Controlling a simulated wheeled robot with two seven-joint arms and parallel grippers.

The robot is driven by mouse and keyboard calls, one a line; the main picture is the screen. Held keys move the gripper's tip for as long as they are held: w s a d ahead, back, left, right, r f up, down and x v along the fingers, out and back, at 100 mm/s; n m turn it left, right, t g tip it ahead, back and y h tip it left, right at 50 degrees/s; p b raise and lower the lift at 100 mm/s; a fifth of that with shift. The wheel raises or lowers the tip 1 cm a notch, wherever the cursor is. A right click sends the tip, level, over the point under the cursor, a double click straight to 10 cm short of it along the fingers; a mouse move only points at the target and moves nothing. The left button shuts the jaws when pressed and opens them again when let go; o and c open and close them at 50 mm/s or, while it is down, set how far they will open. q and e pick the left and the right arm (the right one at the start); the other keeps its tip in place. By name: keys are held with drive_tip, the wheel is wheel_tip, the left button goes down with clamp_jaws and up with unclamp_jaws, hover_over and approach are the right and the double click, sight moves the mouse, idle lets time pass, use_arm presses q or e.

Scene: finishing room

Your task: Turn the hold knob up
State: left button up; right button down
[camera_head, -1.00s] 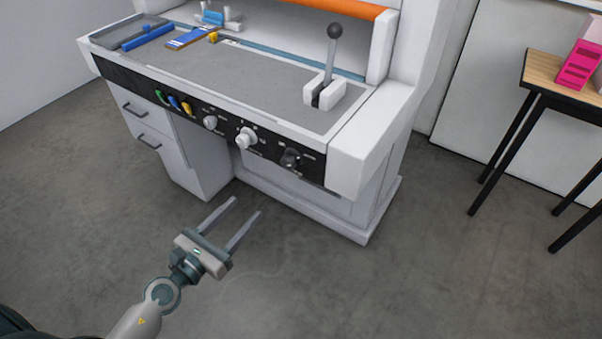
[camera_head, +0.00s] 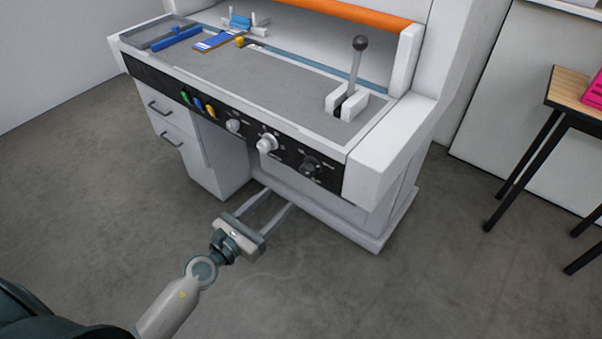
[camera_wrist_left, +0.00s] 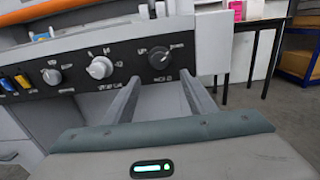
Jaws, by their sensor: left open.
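The black control panel on the bench front carries three round knobs: a small pale one (camera_head: 233,126), a larger white one (camera_head: 267,143) and a black one (camera_head: 310,165). In the left wrist view the small pale knob (camera_wrist_left: 51,76), white knob (camera_wrist_left: 99,68) and black knob (camera_wrist_left: 159,57) face me. The labels are too small to read, so I cannot tell which is the hold knob. My left gripper (camera_head: 281,197) is open and empty, below and in front of the panel. In the wrist view its fingers (camera_wrist_left: 160,77) point just below the black knob, apart from it. My right gripper is out of view.
Green, blue and yellow switches (camera_head: 197,104) sit left of the knobs. A lever (camera_head: 356,70) stands on the bench top (camera_head: 270,85). Drawers (camera_head: 172,125) are below left. A wooden-topped table (camera_head: 575,95) stands at right. The floor in front is clear.

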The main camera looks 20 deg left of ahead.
sight(305, 173)
use_arm(q)
drive_tip(key=p+x, duration=0.1)
drive_tip(key=x, duration=0.9)
drive_tip(key=shift+w+d, duration=0.2)
drive_tip(key=shift+w, duration=0.55)
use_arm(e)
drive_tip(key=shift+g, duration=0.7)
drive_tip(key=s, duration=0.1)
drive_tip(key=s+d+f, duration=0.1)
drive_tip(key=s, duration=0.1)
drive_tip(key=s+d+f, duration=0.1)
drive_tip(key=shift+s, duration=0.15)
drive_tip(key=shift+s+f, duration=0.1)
use_arm(q)
drive_tip(key=c, duration=1)
